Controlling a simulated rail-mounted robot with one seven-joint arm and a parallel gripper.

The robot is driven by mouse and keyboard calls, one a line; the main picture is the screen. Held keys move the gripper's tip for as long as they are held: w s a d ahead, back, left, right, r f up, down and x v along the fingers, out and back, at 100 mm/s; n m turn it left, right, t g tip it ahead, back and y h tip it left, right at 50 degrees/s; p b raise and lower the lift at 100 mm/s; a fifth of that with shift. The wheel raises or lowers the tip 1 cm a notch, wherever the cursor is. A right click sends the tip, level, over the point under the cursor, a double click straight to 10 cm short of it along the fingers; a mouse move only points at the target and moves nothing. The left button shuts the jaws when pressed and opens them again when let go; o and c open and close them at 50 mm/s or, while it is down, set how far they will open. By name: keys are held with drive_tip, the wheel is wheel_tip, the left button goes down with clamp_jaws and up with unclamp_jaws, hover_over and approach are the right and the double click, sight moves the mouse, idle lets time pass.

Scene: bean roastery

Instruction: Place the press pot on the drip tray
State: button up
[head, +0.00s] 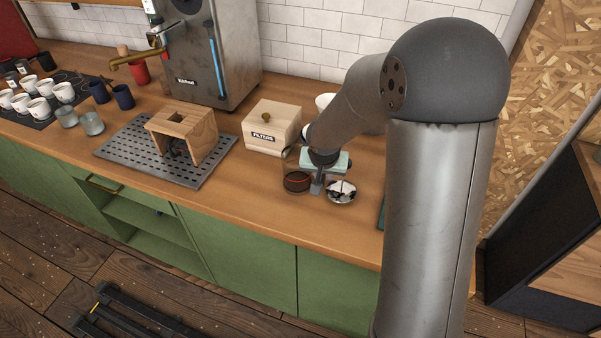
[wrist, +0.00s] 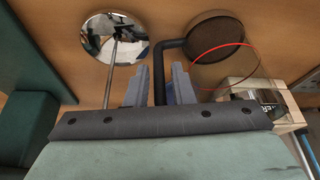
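The press pot (head: 297,181) is a clear glass vessel with dark brown contents, standing on the wooden counter. In the wrist view its round dark inside (wrist: 214,38) is seen from above, with a reddish rim line, and its black handle (wrist: 159,72) reaches between my fingers. My gripper (head: 317,186) is low beside the pot on its right. In the wrist view my gripper (wrist: 159,84) has a finger on each side of the handle, with gaps visible. The drip tray (head: 118,150), a grey perforated plate, lies further left with a wooden stand (head: 187,130) on it.
A shiny metal disc (head: 341,191) with a thin rod lies close right of my gripper. A wooden filter box (head: 271,127) stands behind the pot. Glasses (head: 92,123) and cups are left of the tray, and a grinder-like machine (head: 207,50) behind it. Counter between tray and pot is clear.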

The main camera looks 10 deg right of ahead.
clamp_jaws()
